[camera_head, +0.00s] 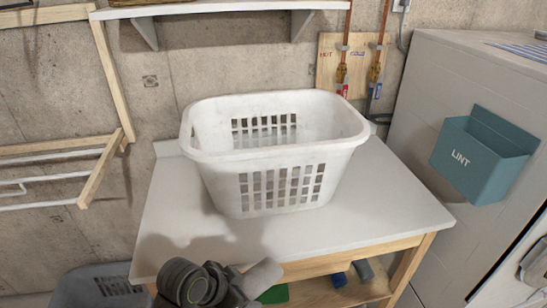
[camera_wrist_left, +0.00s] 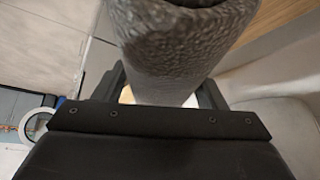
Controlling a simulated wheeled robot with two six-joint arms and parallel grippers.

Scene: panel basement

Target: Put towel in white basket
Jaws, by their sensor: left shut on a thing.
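The white basket (camera_head: 275,152) stands upright on a white-topped table (camera_head: 385,205). Its visible inner walls are bare; its floor is mostly hidden by the front wall. My left gripper (camera_head: 243,286) is at the table's front edge, below and in front of the basket and apart from it. It is shut on a grey rolled towel (camera_head: 263,277), of which only a short pale end shows in the head view. In the left wrist view the towel (camera_wrist_left: 185,45) is a rough grey roll between the fingers of my left gripper (camera_wrist_left: 165,95). My right gripper is not in view.
A wall shelf (camera_head: 220,8) hangs above the basket. A teal lint bin (camera_head: 484,155) is fixed to a grey appliance (camera_head: 420,120) at the right. A wooden drying rack (camera_head: 105,165) is at the left. A grey basket (camera_head: 85,288) sits low at the left. Items lie under the table.

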